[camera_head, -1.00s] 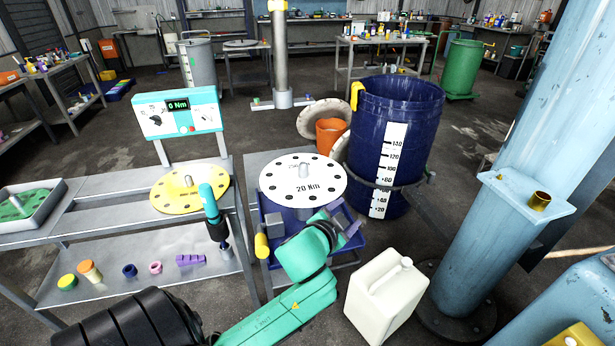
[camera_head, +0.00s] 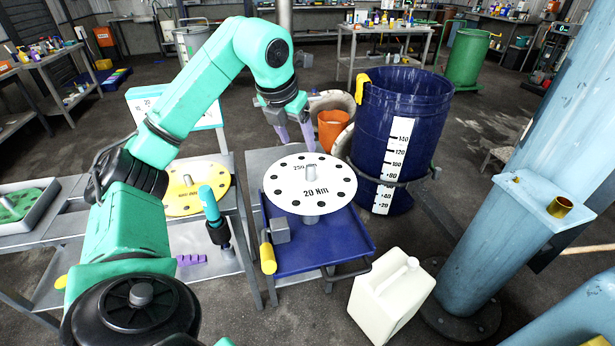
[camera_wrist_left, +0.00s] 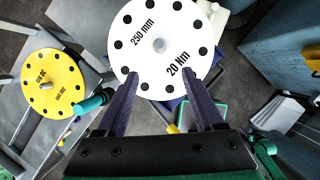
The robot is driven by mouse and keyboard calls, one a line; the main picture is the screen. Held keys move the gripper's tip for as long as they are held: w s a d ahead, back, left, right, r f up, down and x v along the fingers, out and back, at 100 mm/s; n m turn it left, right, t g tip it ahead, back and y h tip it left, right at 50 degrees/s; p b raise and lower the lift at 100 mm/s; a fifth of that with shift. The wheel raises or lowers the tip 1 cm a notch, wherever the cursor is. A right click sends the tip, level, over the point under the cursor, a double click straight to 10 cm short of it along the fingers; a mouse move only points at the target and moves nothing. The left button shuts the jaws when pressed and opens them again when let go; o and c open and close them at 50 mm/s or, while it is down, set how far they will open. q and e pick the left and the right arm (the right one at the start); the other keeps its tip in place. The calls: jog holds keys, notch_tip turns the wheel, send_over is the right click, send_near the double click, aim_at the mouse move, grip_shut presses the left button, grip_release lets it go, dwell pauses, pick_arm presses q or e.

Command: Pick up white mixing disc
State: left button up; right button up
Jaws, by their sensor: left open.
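The white mixing disc (camera_head: 310,184) is round, with black holes around its rim, a grey central hub and the marks "250 mm" and "20 Nm". It sits on a short post above a blue tray. In the left wrist view the disc (camera_wrist_left: 166,50) lies beyond and partly between the fingertips, with its hub ahead of the gap. My left gripper (camera_head: 293,132) is open and empty, above and behind the disc's far edge. Its purple fingers (camera_wrist_left: 165,100) point toward the disc. My right gripper is not in view.
A yellow disc (camera_head: 190,190) lies on the grey table to the left, with a teal-handled tool (camera_head: 212,210) beside it. A tall blue barrel (camera_head: 412,105) stands at the right rear. An orange bucket (camera_head: 333,130) is behind the disc. A cream canister (camera_head: 392,295) stands front right.

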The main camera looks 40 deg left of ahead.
pick_arm(q)
send_over(309, 168)
jog(key=s+d, duration=0.1)
jog(key=s, duration=0.2)
jog(key=f, duration=0.6)
jog(key=shift+w+d, duration=0.15)
jog(key=shift+w, duration=0.05)
jog(key=p+x, duration=0.1)
jog(key=x, duration=0.1)
jog(key=p+x, duration=0.1)
jog(key=x, duration=0.2)
jog(key=a+p+x, duration=0.1)
jog(key=x, duration=0.1)
jog(key=shift+w+f, duration=0.15)
grip_shut()
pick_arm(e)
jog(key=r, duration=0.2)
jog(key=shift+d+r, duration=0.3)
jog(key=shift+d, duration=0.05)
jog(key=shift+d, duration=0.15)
